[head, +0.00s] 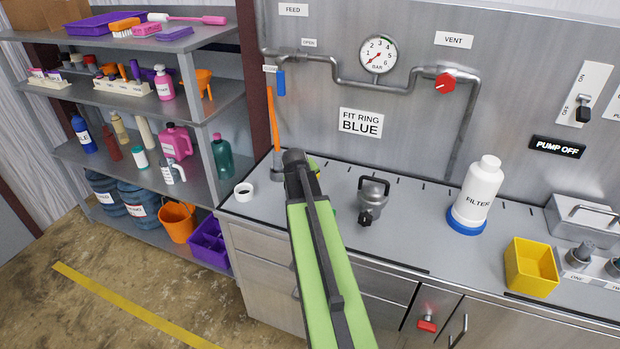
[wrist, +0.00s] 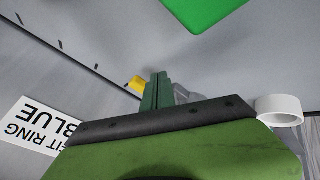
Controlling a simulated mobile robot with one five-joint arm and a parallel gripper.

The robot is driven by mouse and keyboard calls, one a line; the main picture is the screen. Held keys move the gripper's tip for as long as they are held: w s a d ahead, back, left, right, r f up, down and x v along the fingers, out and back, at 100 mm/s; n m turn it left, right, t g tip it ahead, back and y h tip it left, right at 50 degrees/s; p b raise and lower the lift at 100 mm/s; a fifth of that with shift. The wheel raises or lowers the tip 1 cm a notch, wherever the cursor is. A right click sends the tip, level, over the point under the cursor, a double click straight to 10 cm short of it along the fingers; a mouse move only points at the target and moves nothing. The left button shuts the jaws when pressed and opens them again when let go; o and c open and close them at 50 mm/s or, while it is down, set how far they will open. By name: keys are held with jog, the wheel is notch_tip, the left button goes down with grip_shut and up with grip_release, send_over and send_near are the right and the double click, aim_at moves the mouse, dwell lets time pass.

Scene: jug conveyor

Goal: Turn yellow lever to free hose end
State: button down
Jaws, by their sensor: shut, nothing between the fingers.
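The yellow lever (wrist: 137,84) shows as a small yellow patch beside my gripper (wrist: 158,82) in the wrist view. My gripper is shut and empty; I cannot tell whether it touches the lever. In the head view a small yellow patch (head: 314,164) peeks out behind my arm, which hides most of the fitting there. The hose end's hold is hidden.
A grey handled fitting (head: 372,200), a white filter bottle (head: 478,190) and a yellow bin (head: 530,266) stand to the right. A blue-handled valve (head: 281,83) is above the hose.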

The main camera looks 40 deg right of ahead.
jog(key=s+a+r+p, duration=0.3)
jog(key=s+r+p, duration=0.2)
jog(key=r+p, duration=0.3)
jog(key=shift+s+a, duration=0.15)
jog(key=shift+s, duration=0.1)
jog(key=w+a+f+n+y+b, duration=0.15)
jog(key=w+a, duration=0.25)
jog(key=a, duration=0.9)
jog(key=w+a+f+n+y+b, duration=0.1)
jog(key=w+a+f+n+y, duration=0.2)
jog(key=a, duration=0.9)
jog(key=s+a+f+m+g, duration=0.1)
jog(key=s+a+g, duration=0.1)
jog(key=s+a, duration=0.2)
jog(key=s+a+f+m+g+y, duration=0.1)
jog(key=s+a, duration=0.4)
jog(key=a, duration=0.5)
jog(key=shift+s+a+f+m+g, duration=0.25)
jog(key=shift+a+f+m+g, duration=0.15)
jog(key=shift+f+g, duration=0.25)
